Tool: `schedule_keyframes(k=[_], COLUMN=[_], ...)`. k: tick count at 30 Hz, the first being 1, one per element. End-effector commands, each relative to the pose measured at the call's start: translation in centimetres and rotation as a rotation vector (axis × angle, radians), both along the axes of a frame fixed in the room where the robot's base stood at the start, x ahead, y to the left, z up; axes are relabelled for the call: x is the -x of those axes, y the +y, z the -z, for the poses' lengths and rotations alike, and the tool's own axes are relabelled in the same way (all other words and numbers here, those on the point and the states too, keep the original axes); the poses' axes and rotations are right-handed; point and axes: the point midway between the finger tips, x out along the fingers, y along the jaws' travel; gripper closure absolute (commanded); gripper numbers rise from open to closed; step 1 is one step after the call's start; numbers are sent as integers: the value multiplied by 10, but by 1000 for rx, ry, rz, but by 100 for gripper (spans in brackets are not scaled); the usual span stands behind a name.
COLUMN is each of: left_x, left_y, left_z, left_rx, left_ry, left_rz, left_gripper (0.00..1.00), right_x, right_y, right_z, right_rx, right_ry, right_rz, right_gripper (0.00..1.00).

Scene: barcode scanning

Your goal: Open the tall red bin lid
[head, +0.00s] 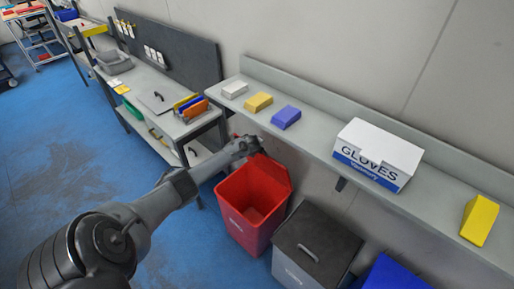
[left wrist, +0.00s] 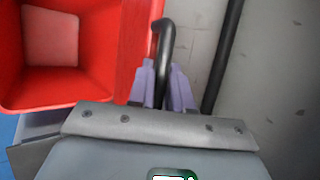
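The tall red bin (head: 247,233) stands on the floor in front of the shelf, and its empty inside shows. Its red lid (head: 269,172) is swung up at the back of the opening. My left gripper (head: 252,143) is at the lid's upper edge. In the left wrist view, the bin (left wrist: 92,50) is at the left and the lid (left wrist: 136,45) stands beside its opening. There the purple fingers of my left gripper (left wrist: 163,88) close around the lid's black handle (left wrist: 164,45). My right gripper is not in view.
A black-lidded grey bin (head: 316,245) and a blue bin (head: 395,275) stand to the right. Above them a grey shelf (head: 315,137) holds a glove box (head: 377,155) and small blocks. A workbench (head: 150,85) is at the left; blue floor lies open before it.

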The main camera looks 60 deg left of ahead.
Motion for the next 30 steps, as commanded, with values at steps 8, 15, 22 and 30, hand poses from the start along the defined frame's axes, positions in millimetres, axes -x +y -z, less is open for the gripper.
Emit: schedule_keyframes(k=[8,15,22,30], left_x=[1,2,11,27], left_y=[0,-2,-12,-34], left_z=[2,-1,-18,-45], left_rx=[1,0,-2,-2], left_ry=[3,4,4,4], left_rz=[0,1,3,3], left_gripper=[60,60,60,60], right_x=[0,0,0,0], right_y=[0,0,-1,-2], right_z=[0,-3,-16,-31], right_rx=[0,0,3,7], right_ry=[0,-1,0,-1], right_rz=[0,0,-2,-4], right_gripper=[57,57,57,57])
